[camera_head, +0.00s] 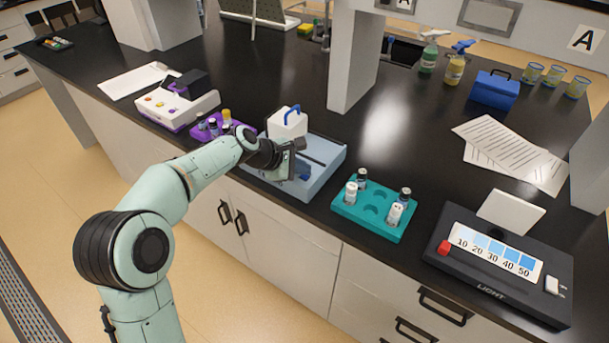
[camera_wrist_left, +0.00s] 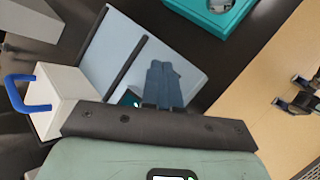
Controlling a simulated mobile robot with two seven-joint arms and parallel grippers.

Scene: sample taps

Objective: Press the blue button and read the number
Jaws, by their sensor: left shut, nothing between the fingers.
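A pale blue device (camera_head: 325,158) with a dark slot across its top sits near the front edge of the black bench. A white box with a blue handle (camera_head: 288,123) stands at its back left; it also shows in the left wrist view (camera_wrist_left: 62,92). My left gripper (camera_head: 291,177) is shut and empty, low over the front part of the device. In the left wrist view, its fingers (camera_wrist_left: 162,100) are over a dark blue patch. I cannot tell whether that patch is a shadow or part of the device. A small teal spot (camera_wrist_left: 130,97) shows beside the fingers. The blue button and any number readout are not clearly visible.
A teal rack with vials (camera_head: 375,209) stands right of the device, and a black LIGHT box with a number scale (camera_head: 440,261) further right. A purple rack (camera_head: 206,131) and a white instrument (camera_head: 178,107) stand left. A grey post (camera_head: 354,60) rises behind.

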